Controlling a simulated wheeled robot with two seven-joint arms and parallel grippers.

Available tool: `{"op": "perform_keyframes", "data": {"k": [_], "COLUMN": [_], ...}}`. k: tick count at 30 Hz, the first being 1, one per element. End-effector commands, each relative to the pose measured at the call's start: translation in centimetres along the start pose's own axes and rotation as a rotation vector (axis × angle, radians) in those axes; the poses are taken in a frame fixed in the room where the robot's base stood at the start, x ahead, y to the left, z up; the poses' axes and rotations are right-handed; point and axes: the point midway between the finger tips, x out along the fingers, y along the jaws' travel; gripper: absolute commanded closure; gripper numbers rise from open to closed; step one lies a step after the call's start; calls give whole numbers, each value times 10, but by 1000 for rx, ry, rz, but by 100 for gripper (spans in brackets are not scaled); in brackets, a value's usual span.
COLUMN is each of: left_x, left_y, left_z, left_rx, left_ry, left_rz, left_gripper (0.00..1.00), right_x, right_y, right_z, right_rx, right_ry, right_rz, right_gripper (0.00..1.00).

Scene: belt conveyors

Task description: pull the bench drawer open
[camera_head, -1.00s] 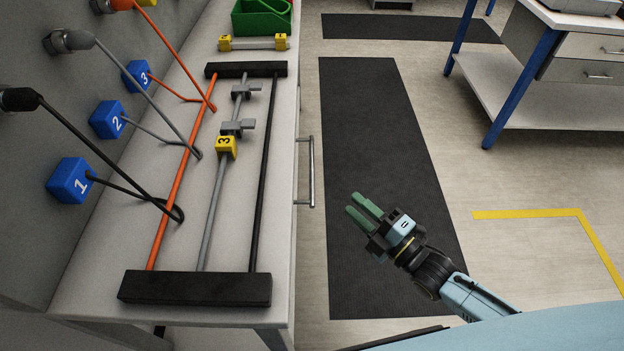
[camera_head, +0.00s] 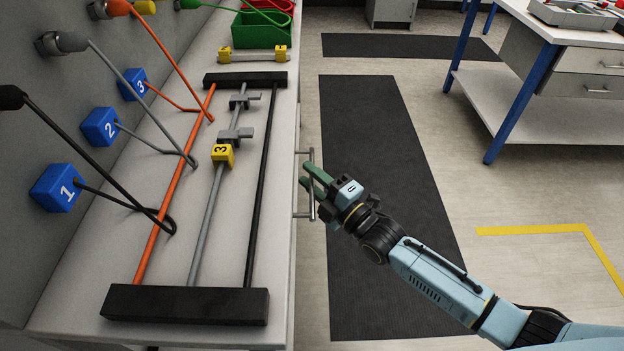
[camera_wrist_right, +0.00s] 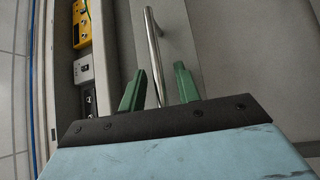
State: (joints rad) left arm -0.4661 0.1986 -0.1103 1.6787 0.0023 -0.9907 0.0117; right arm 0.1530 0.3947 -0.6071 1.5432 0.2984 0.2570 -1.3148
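The bench drawer's handle (camera_head: 311,156) is an upright-looking metal bar on the right side of the bench (camera_head: 283,215); the drawer looks shut. My right gripper (camera_head: 305,174) has its green fingers at the handle's middle. In the right wrist view, the handle (camera_wrist_right: 152,45) runs between the two spread fingers of the gripper (camera_wrist_right: 159,70), with gaps visible on both sides. The handle is not clamped. The drawer front (camera_wrist_right: 178,35) lies behind it. My left gripper is out of view.
A rack with a black front bar (camera_head: 185,305) and several rods lies on the bench top. A green bin (camera_head: 262,30) stands at the far end. A dark mat (camera_head: 385,190) covers the floor beside the bench. A second table (camera_head: 545,90) stands at the right.

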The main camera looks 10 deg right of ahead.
Motion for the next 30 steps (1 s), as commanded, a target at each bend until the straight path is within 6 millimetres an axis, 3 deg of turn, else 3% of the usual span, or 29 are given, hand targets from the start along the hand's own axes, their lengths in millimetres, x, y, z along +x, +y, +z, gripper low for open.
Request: {"op": "perform_keyframes", "data": {"k": [8,15,30], "left_x": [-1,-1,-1], "left_y": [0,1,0], "left_z": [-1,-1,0], "left_rx": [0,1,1], "left_ry": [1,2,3], "left_rz": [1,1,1], "left_gripper": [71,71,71], "right_x": [1,1,-7], "right_y": [0,0,2], "right_z": [0,0,8], "right_rx": [0,-1,-5], "right_ry": [0,0,-1], "right_rz": [0,0,-2], "right_gripper": [69,100,100]}}
